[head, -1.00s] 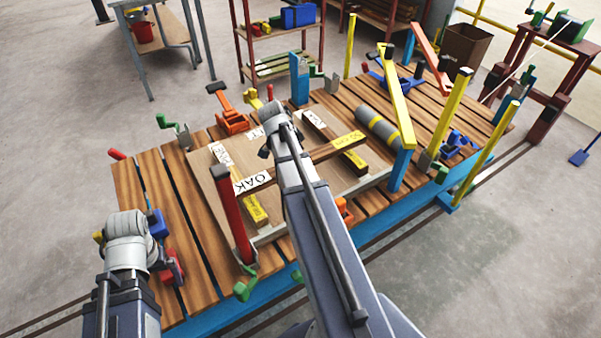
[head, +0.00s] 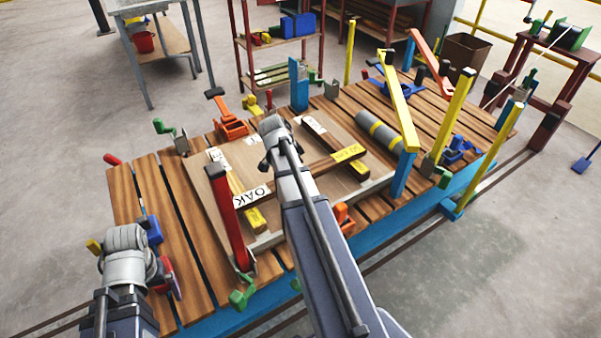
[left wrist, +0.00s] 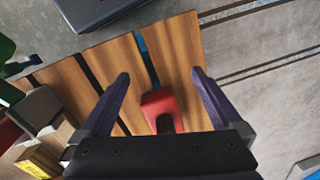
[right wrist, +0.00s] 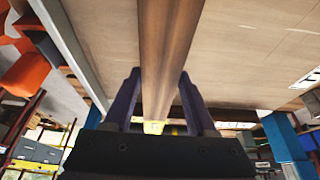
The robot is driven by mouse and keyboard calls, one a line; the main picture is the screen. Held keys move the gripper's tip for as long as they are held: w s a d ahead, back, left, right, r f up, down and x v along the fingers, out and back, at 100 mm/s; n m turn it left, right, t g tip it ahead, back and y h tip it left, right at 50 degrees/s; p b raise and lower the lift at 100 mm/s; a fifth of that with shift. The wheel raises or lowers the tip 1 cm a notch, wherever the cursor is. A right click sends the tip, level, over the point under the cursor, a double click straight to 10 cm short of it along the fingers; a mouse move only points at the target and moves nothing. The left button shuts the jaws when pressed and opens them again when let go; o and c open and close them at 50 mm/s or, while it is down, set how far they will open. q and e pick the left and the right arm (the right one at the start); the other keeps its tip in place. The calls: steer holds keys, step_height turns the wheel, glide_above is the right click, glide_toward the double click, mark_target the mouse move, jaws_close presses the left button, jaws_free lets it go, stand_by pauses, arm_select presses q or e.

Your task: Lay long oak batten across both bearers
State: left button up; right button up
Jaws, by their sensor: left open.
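The long oak batten (head: 305,174), marked OAK at one end and yellow at the other, spans above the left bearer (head: 256,219) and right bearer (head: 361,158). Whether it touches them is unclear. The bearers lie on a pale board (head: 203,190). My right gripper (right wrist: 160,76) is shut on the batten between its ends; the batten fills the gap between the fingers. My arm hides this grip in the head view. My left gripper (left wrist: 160,73) is open and empty above the table's left end, with a red clamp part (left wrist: 160,106) below between its fingers.
A blue post with a yellow arm (head: 398,105) stands to the right. A grey cylinder with yellow bands (head: 385,130) lies behind the right bearer. Yellow posts (head: 452,115) and clamps line the table edges.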

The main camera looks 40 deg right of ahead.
steer(key=o, duration=0.4)
steer(key=shift+o, duration=0.2)
arm_select(q)
steer(key=shift+r, duration=0.15)
arm_select(e)
steer(key=shift+r, duration=0.1)
arm_select(q)
steer(key=shift+r+p, duration=0.5)
steer(key=shift+p, duration=0.15)
arm_select(e)
steer(key=shift+a+r, duration=0.1)
steer(key=shift+r, duration=0.4)
arm_select(q)
step_height(320, 180, up, 10)
steer(key=p, duration=1)
steer(key=shift+r, duration=0.15)
arm_select(e)
steer(key=v, duration=1.1)
